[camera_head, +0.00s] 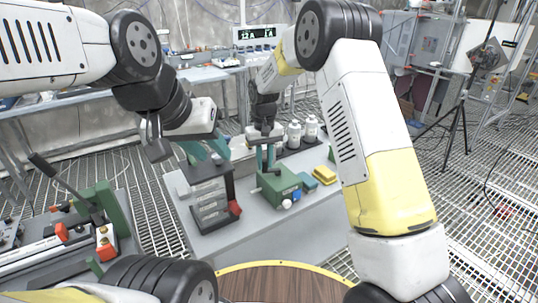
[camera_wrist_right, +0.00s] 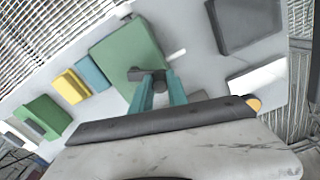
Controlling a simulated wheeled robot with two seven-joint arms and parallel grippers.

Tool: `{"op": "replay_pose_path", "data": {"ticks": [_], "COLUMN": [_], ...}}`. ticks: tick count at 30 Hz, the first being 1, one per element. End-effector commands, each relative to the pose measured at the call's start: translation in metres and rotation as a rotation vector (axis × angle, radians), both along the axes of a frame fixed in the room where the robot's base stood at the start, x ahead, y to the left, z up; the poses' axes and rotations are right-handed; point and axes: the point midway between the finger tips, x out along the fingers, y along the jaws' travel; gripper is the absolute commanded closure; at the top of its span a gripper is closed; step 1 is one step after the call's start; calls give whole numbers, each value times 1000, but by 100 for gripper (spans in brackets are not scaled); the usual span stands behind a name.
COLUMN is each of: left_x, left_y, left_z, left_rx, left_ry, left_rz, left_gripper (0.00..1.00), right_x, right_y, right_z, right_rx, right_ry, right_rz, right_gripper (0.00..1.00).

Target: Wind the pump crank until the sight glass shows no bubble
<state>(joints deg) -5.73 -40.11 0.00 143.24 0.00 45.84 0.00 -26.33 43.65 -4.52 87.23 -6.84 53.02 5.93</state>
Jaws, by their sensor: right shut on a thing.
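The green pump box (camera_head: 279,187) sits on the grey bench and also shows in the right wrist view (camera_wrist_right: 122,58). Its dark crank arm (camera_wrist_right: 136,74) lies over the box top, with a dark round knob (camera_wrist_right: 159,79) at its end. My right gripper (camera_head: 266,158) is shut on the crank knob, its teal fingers on either side of it. A small white round part (camera_head: 286,203) is on the pump's front; whether it is the sight glass, or holds a bubble, I cannot tell. My left gripper (camera_head: 206,150) hangs over a dark rack, its teal fingers apart and empty.
The dark rack (camera_head: 211,197) with grey slabs and a red part stands left of the pump. A teal block (camera_head: 308,181), yellow block (camera_head: 325,175) and white bottles (camera_head: 294,133) are on the bench. A machine with a green lever stand (camera_head: 113,214) is at left.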

Motion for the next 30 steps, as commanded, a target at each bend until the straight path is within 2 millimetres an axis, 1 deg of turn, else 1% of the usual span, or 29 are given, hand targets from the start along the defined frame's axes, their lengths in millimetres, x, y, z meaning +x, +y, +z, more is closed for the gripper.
{"op": "replay_pose_path", "data": {"ticks": [14,24,30], "left_x": [0,0,0], "left_y": [0,0,0], "left_z": [0,0,0], "left_rx": [0,0,0], "left_ry": [0,0,0], "left_rz": [0,0,0], "left_gripper": [64,64,64], "right_x": [21,34,40], "right_y": [1,-5,-9], "right_z": [1,1,0], "right_rx": [2,3,2], "right_ry": [-3,-2,-2], "right_rz": [-453,-772,-933], "right_gripper": [100,100,100]}}
